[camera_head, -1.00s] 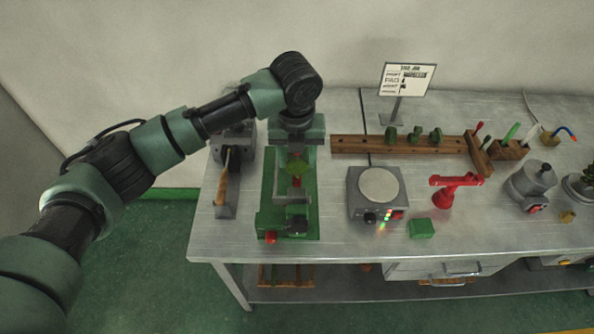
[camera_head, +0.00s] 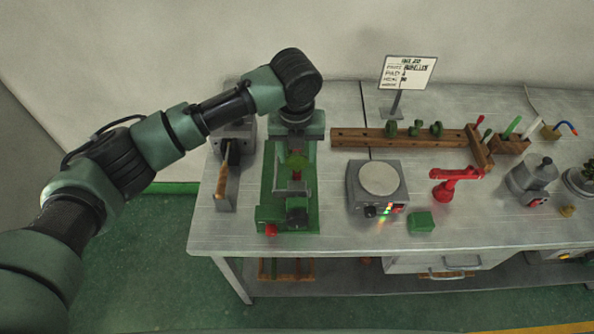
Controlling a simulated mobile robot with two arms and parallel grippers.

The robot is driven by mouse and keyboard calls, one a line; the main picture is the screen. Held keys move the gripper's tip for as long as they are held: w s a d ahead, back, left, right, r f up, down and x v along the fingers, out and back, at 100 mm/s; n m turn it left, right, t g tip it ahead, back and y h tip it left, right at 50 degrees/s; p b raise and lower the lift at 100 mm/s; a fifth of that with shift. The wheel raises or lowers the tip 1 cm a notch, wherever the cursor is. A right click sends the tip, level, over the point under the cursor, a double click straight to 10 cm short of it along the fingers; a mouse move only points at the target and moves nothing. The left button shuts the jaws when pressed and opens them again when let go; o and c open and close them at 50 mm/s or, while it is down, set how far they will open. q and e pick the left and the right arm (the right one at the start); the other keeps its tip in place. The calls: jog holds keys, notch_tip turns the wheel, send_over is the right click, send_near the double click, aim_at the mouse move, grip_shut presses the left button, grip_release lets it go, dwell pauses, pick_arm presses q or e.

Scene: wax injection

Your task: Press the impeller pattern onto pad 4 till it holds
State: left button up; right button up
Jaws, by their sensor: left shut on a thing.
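My left gripper (camera_head: 297,152) reaches down from above over the green fixture (camera_head: 270,193) at the left of the bench. It is shut on a green piece, which looks like the impeller pattern (camera_head: 296,163); the wrist partly hides the fingers and the grip. A small red part (camera_head: 296,176) shows just below the green piece, inside the fixture. I cannot tell whether the two touch. Pad 4 cannot be made out from here. My right gripper is not in view.
Right of the fixture stand a hotplate (camera_head: 379,179) with lit lights, a green block (camera_head: 421,222) and a red stand (camera_head: 455,184). A wooden rack (camera_head: 362,141) with green pieces and a sign (camera_head: 407,72) are behind. A wooden-handled tool (camera_head: 222,181) is close left.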

pick_arm(q)
jog(key=shift+f+p, duration=0.1)
jog(key=shift+p, duration=0.3)
dwell(0.9)
dwell(0.4)
jog(key=o, duration=1.4)
jog(key=o, duration=0.6)
jog(key=shift+c, duration=0.2)
jog(key=shift+r, duration=0.2)
